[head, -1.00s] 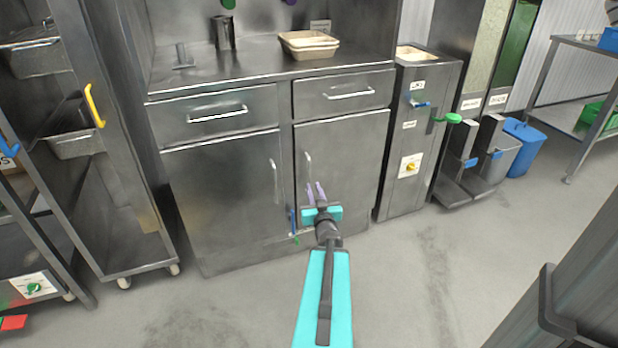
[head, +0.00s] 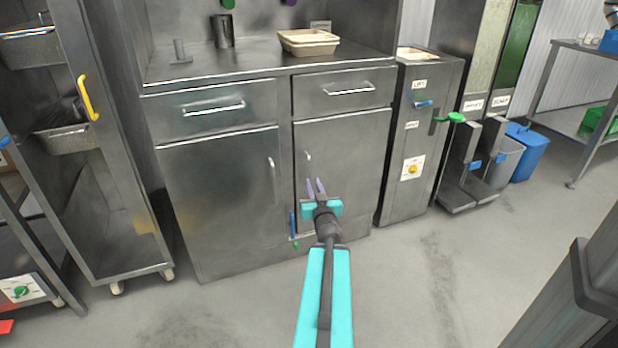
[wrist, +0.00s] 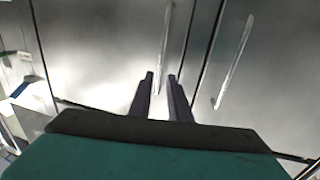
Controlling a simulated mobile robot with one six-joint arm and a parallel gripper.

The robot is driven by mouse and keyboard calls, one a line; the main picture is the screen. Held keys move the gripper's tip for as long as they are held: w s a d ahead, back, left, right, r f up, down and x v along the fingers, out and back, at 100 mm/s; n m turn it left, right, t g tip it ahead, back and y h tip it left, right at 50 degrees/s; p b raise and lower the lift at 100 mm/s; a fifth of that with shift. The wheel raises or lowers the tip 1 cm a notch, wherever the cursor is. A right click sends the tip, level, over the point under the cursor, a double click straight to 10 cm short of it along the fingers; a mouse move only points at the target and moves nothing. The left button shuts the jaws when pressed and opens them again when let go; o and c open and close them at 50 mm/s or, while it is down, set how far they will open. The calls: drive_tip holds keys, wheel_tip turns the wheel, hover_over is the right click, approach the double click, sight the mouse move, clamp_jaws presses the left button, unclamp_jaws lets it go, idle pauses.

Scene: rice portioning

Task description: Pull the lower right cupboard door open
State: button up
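The lower right cupboard door (head: 352,152) is a grey steel panel and looks shut. Its upright bar handle (head: 308,160) is near the door's left edge. The handle also shows in the wrist view (wrist: 164,45), with its near end seeming to lie between my fingers. My gripper (head: 315,183), with purple fingers and a turquoise body, is at the handle's lower end. In the wrist view my gripper (wrist: 162,78) shows a clear gap between the fingers. I cannot tell whether either finger touches the handle. The gripper body hides part of the door's bottom.
The lower left door (head: 220,195) has its own handle (head: 272,178) close by. Drawers and a worktop with a beige tray (head: 308,48) are above. A steel dispenser unit (head: 418,180) stands at the right, a rack (head: 120,190) at the left. The floor in front is clear.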

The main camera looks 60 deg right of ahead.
sight(309, 173)
drive_tip(key=shift+f+b, duration=0.1)
drive_tip(key=shift+b, duration=0.2)
drive_tip(key=b+x, duration=0.2)
drive_tip(key=b, duration=0.1)
drive_tip(key=shift+w+d+b, duration=0.25)
drive_tip(key=shift+w+b, duration=0.1)
drive_tip(key=shift+b, duration=0.05)
drive_tip(key=shift+b+x, duration=0.9)
drive_tip(key=shift+x, duration=1.9)
clamp_jaws()
